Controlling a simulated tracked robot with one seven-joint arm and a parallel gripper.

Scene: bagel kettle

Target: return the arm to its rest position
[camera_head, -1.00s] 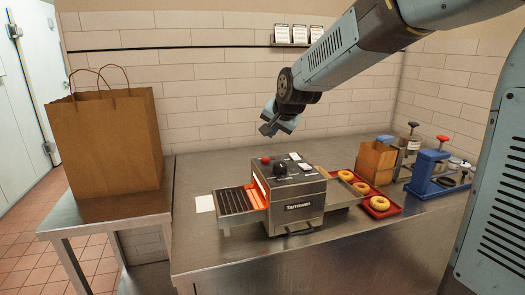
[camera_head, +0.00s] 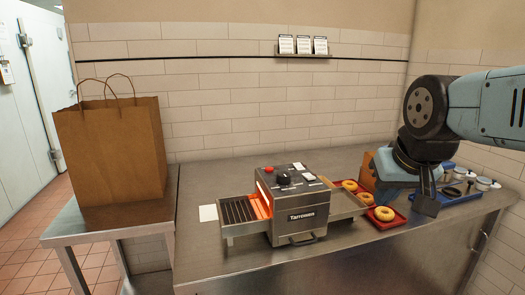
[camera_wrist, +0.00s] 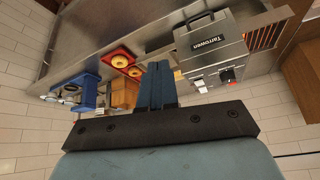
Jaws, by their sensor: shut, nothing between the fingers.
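My gripper (camera_head: 427,203) hangs at the right in the head view, in front of the bagel trays and the blue-based stand. My arm is bent, with a forearm entering from the right edge. In the wrist view the two blue fingers of my gripper (camera_wrist: 157,84) lie together with nothing between them. The gripper looks clear of the things on the counter, though its exact height is hard to tell in the head view.
A steel toaster (camera_head: 295,207) with a glowing slot stands mid-counter (camera_head: 225,180). Bagels (camera_head: 384,213) lie on red trays (camera_head: 398,219) to its right. A blue stand (camera_head: 462,196) is partly hidden. A paper bag (camera_head: 110,150) stands on the left table (camera_head: 70,225).

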